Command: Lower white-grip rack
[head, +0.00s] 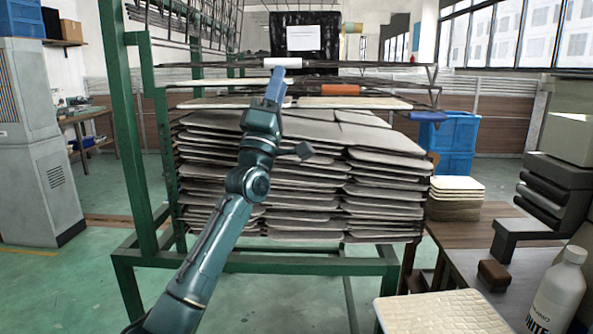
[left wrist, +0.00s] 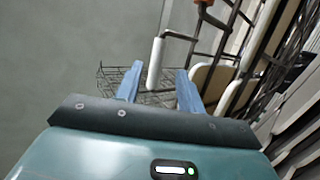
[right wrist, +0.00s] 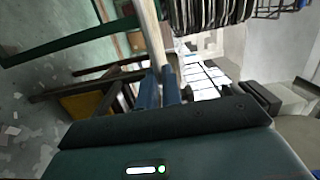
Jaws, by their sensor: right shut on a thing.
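The white grip (head: 282,63) sits on the front bar of the top dark wire rack, on the green frame. My left gripper (head: 272,88) is raised just below it. In the left wrist view, the white grip (left wrist: 156,62) stands between the lines of my left gripper's two blue fingers (left wrist: 158,88), which are apart, with a gap on each side. In the right wrist view, my right gripper (right wrist: 160,88) is closed on a long pale strip (right wrist: 152,35), perhaps a panel seen edge-on. My right gripper does not show in the head view.
An orange grip (head: 341,90) and a blue grip (head: 442,116) are on lower racks. Stacked grey panels (head: 300,185) fill the green frame (head: 122,120). At the right are a brown table (head: 480,265), a pale panel (head: 440,314) and a white bottle (head: 558,292).

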